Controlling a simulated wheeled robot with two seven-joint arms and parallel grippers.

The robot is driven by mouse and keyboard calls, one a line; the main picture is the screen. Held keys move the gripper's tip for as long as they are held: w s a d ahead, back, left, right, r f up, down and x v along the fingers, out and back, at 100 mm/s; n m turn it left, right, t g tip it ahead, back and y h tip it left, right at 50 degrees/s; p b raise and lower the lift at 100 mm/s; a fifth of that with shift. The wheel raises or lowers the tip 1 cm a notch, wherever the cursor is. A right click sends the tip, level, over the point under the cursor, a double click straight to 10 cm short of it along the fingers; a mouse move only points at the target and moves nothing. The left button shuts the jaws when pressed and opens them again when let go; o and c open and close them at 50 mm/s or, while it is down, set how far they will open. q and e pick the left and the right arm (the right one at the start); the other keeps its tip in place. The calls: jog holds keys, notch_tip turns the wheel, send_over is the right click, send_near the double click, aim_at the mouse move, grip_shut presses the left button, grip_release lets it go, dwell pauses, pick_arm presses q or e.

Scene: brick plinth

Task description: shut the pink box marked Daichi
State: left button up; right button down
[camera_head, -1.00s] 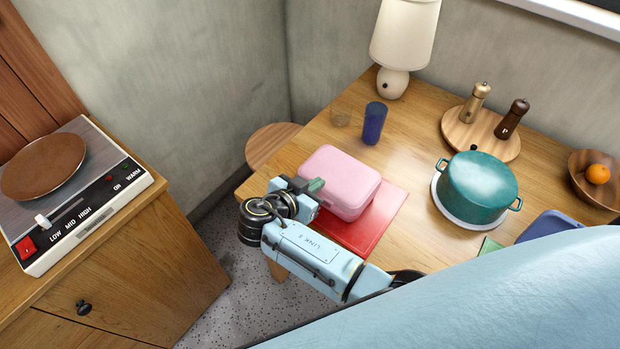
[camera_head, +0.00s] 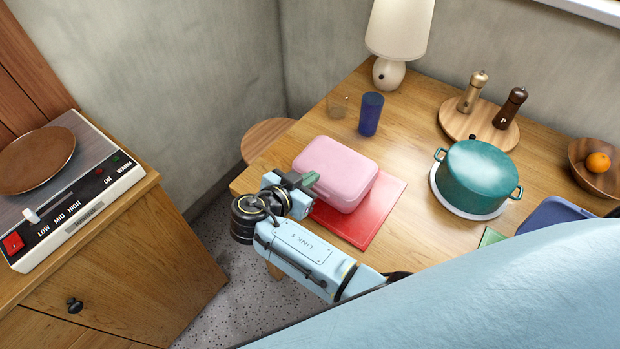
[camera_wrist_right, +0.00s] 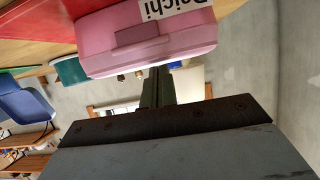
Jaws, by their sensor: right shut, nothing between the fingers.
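The pink box (camera_head: 336,172) sits on a red mat (camera_head: 372,226) near the table's left corner, and its lid looks down. In the right wrist view the pink box (camera_wrist_right: 140,40) shows upside down, with a front clasp and a white label reading "Daichi". My right gripper (camera_head: 310,181) is shut and empty, just at the left front of the box. In the wrist view its fingers (camera_wrist_right: 158,85) point at the box; I cannot tell whether they touch it. My left gripper is not in view.
A green pot (camera_head: 474,178) is to the right. A round stool (camera_head: 266,137) is left of the table. A cabinet with a hotplate (camera_head: 70,185) stands farther left.

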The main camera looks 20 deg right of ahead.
jog(key=s+a, duration=0.4)
jog(key=a, duration=0.4)
jog(key=shift+s+r, duration=0.15)
jog(key=shift+s, duration=0.25)
jog(key=shift+a, duration=0.1)
